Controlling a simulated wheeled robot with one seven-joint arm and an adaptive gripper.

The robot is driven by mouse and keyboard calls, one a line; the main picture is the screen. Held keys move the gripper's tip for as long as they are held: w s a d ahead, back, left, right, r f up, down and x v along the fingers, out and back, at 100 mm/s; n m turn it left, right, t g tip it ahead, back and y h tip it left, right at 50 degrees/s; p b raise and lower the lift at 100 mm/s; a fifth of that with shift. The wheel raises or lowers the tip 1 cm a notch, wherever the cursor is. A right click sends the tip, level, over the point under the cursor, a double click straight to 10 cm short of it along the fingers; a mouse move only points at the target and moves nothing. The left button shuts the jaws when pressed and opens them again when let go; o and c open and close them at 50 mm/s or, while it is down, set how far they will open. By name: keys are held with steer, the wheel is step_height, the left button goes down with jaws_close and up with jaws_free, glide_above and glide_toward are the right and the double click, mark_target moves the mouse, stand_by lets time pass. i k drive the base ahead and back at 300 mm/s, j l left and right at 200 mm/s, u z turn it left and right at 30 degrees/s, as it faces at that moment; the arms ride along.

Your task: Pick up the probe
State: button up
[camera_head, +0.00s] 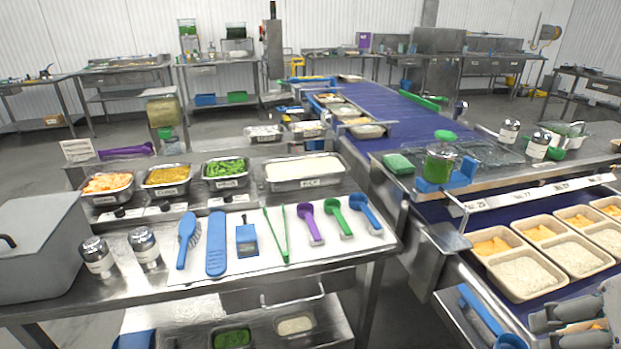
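What looks like the probe is a small blue handheld device (247,238) with a dark top. It lies on a white mat (205,273) on the steel table, between a flat blue tool (216,245) and green tongs (277,237). My gripper (549,331) shows only in part at the lower right corner, over the conveyor with the food trays. Its two grey fingers point left and stand apart, with nothing seen held between them. It is far to the right of the probe and not touching it.
A blue brush (188,240) and purple (310,224), green (338,218) and blue (366,214) scoops also lie on the mat. Steel food pans (305,183) stand behind. Two shakers (145,248) and a grey box (38,250) stand left. Trays (520,292) fill the right conveyor.

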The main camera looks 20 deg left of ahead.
mark_target(246, 243)
steer(key=l+u, duration=0.1)
steer(key=u, duration=0.7)
steer(key=l+u, duration=0.15)
steer(key=u, duration=0.25)
steer(key=j, duration=0.35)
steer(key=k+j, duration=0.1)
steer(key=j, duration=0.2)
steer(key=z, duration=1.65)
steer(key=i+l+z, duration=0.15)
steer(key=z, duration=0.3)
steer(key=i+z, duration=0.25)
steer(key=z, duration=0.2)
steer(key=k+j+u, duration=0.15)
steer(key=j+u, duration=0.2)
steer(key=j, duration=0.85)
steer(key=j+u, duration=0.35)
steer(key=j, duration=0.8)
